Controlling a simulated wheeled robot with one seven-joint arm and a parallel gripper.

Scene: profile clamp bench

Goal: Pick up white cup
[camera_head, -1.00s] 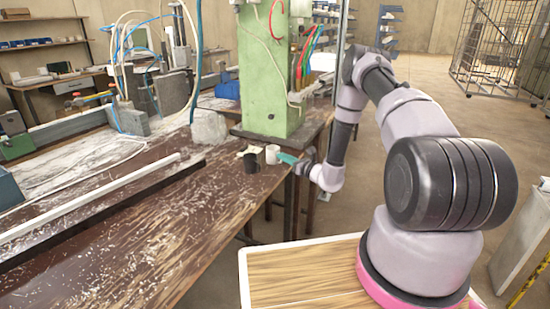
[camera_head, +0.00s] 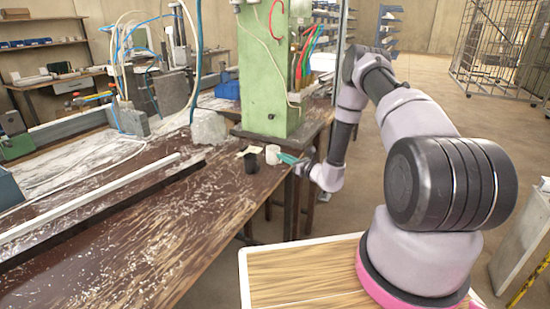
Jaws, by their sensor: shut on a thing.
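The white cup (camera_head: 272,154) stands upright near the right edge of the brown bench, in front of the green machine column. It is small in the head view. My gripper (camera_head: 282,157), with teal fingers, reaches in from the right and is shut on the cup's right side. The fingertips are too small to show their exact grip. I cannot see a gap between the cup and the bench.
A black cup (camera_head: 252,164) stands close by, left and in front of the white cup. A pale flat piece (camera_head: 248,151) lies behind it. The green machine column (camera_head: 268,80) rises just behind. A long white profile (camera_head: 90,198) lies along the scratched bench (camera_head: 160,245).

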